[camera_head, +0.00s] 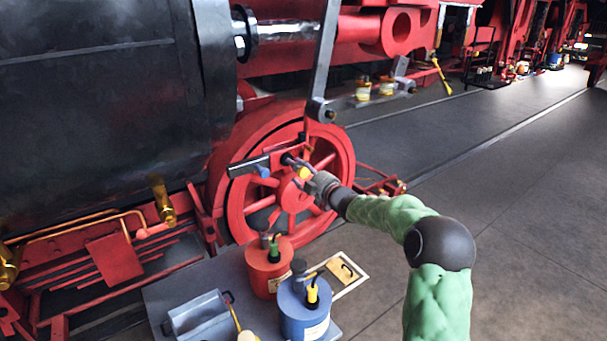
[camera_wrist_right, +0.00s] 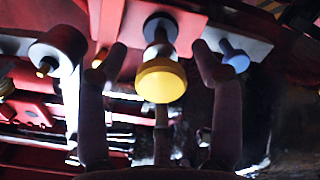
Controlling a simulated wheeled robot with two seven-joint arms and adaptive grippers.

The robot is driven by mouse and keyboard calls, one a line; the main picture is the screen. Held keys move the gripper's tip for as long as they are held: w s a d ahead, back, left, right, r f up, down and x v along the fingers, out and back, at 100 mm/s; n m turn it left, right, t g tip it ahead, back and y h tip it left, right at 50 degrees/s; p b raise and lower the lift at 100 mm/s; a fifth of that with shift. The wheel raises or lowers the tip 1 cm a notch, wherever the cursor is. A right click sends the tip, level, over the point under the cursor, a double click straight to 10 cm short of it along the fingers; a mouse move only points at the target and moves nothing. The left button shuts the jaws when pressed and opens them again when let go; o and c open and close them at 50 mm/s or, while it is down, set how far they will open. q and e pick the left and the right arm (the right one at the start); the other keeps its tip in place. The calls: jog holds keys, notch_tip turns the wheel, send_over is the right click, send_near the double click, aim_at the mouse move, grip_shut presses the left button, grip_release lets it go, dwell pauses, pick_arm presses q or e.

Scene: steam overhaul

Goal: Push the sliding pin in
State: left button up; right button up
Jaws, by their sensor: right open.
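A pin with a yellow knob (camera_head: 303,172) sticks out from a red bracket in front of the red spoked wheel. In the right wrist view, the yellow knob (camera_wrist_right: 162,80) sits on a metal shaft between the two fingers of my right gripper (camera_wrist_right: 160,58). The fingers stand apart on either side, with visible gaps to the knob. In the head view, my right gripper (camera_head: 312,181) is close to the knob. A blue knob (camera_wrist_right: 234,58) is on the same bracket, right of the fingers; it also shows in the head view (camera_head: 263,172). My left gripper is not in view.
A dark bar (camera_head: 248,165) crosses in front of the wheel (camera_head: 237,200). A grey table (camera_head: 190,276) below holds a red can (camera_head: 268,272), a blue can (camera_head: 303,318) and a tray (camera_head: 200,317). The floor at right is clear.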

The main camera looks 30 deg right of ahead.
aim_at(298, 168)
jog(key=shift+w, duration=0.1)
jog(key=shift+c, duration=0.3)
grip_shut()
jog(key=shift+w+a+p, duration=0.15)
jog(key=shift+w+p, duration=0.2)
jog(key=shift+w, duration=1)
jog(key=shift+w+a+p, duration=0.1)
jog(key=shift+w+p, duration=0.2)
jog(key=shift+w, duration=1.05)
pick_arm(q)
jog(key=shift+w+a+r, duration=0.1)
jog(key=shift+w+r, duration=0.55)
pick_arm(e)
jog(key=shift+o, duration=0.3)
grip_release()
jog(key=shift+s, duration=0.1)
jog(key=s, duration=0.8)
jog(key=s+d, duration=0.1)
jog(key=s, duration=0.2)
jog(key=shift+s, duration=0.4)
